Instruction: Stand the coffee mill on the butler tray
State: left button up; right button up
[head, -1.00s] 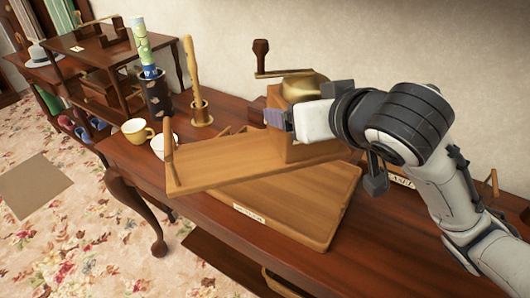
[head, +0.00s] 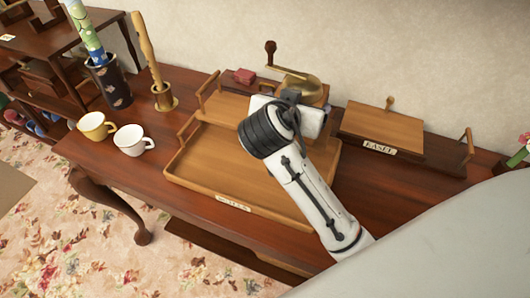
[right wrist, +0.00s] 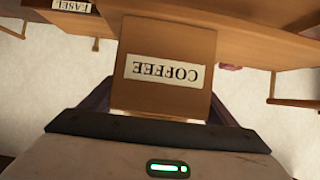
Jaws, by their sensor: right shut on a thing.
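The coffee mill (head: 302,90) is a wooden box with a brass dome and a dark-knobbed crank, upright at the back of the table. My right gripper (head: 290,103) is shut on its box; in the right wrist view the fingers hold the box on both sides, and its COFFEE label (right wrist: 166,71) shows upside down. A shallow wooden tray (head: 235,190) with a rim, a side handle and a label too small to read lies in front of the mill. My arm hides the mill's foot, so I cannot tell what it touches. My left gripper is out of view.
Behind, a long handled wooden piece (head: 215,106) runs along the wall. A board labelled EASEL (head: 385,127) lies to the right.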

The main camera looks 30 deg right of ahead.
notch_tip(320, 180, down, 5)
jog(key=shift+d+f, duration=0.1)
jog(key=shift+f, duration=0.05)
notch_tip(320, 180, down, 4)
jog(key=shift+r, duration=0.2)
jog(key=shift+f, duration=0.25)
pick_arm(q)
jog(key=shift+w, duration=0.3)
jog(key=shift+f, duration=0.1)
pick_arm(e)
jog(key=shift+f, duration=0.1)
jog(key=o, duration=1.3)
jog(key=shift+f, duration=0.2)
jog(key=shift+c, duration=0.2)
jog(key=o, duration=0.4)
jog(key=shift+r, duration=0.15)
